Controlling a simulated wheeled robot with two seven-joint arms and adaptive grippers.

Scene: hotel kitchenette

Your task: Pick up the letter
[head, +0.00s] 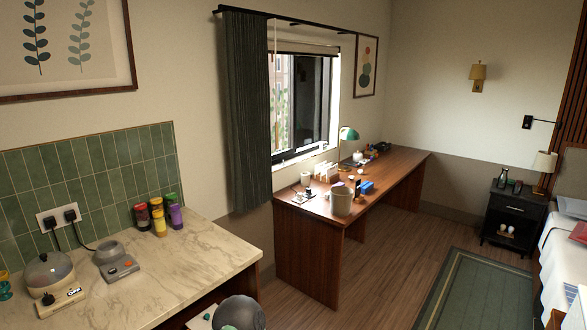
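No letter can be made out with certainty. Small white upright pieces (326,171), perhaps papers or envelopes, stand on the wooden desk (399,172) under the window, too small to identify. A flat pale item with dark marks (303,196) lies near the desk's front left end. Neither of my grippers shows in the head view.
A marble counter (165,262) at the left holds a kettle-like pot (49,272), a grey appliance (116,264) and several colored jars (158,217). A black nightstand (512,219) is at the right. Wooden floor (392,240) lies clear between.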

